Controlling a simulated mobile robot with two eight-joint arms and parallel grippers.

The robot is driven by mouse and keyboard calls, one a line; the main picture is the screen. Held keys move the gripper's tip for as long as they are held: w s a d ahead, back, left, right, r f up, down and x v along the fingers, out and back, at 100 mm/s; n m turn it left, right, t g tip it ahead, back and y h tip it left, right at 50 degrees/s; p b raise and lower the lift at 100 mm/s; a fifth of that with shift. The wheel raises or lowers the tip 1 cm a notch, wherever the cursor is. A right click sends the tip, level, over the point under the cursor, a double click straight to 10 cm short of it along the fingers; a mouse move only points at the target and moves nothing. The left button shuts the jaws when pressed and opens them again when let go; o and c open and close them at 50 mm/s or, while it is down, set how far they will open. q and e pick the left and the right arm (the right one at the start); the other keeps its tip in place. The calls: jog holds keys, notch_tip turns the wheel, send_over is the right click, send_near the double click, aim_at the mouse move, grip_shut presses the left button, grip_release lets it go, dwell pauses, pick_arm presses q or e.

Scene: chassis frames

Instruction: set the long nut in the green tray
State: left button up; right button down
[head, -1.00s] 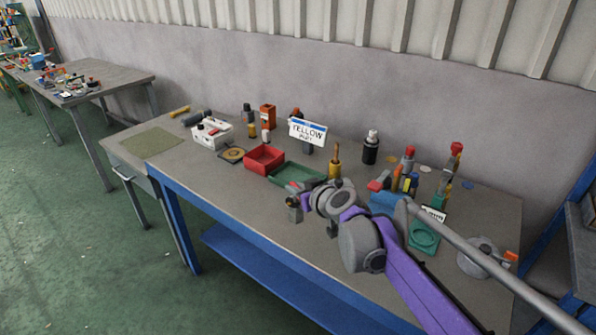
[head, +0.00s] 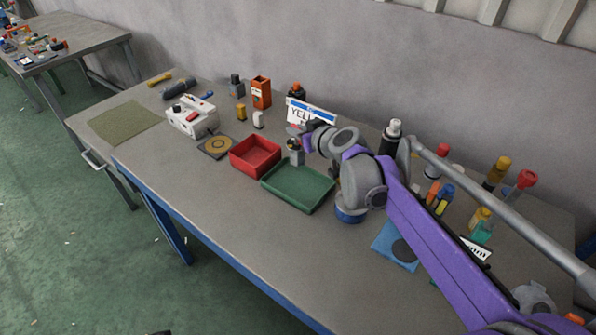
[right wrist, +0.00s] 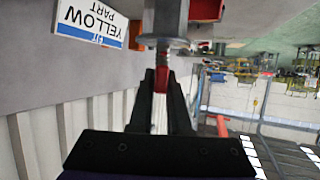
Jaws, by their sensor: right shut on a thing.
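The green tray (head: 298,188) lies on the bench right of the red bin, and its visible floor is empty. My right gripper (head: 294,146) is shut on a grey piece, which I take to be the long nut (head: 296,157). In the head view the nut shows at the tray's back left corner; its exact height is hard to tell. In the right wrist view the dark fingers (right wrist: 161,88) close around something red, with the grey body (right wrist: 165,42) beyond them. My left gripper is not in view.
The red bin (head: 255,157) stands left of the tray. The "YELLOW" sign (head: 312,112) is close behind my right gripper. A white box (head: 192,116) and several bottles stand around. The front of the bench left of the tray is clear.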

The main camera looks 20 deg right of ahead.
aim_at(297, 145)
jog(key=f, duration=0.5)
jog(key=shift+s+a+f+b, duration=0.1)
jog(key=shift+s+b, duration=0.15)
jog(key=shift+b, duration=0.15)
jog(key=shift+w+f+b, duration=0.1)
jog(key=shift+f+b, duration=0.2)
jog(key=shift+f, duration=1.95)
jog(key=c, duration=0.9)
grip_release()
jog(key=shift+o, duration=0.2)
jog(key=shift+r, duration=0.1)
jog(key=p+v, duration=0.1)
jog(key=v, duration=1.1)
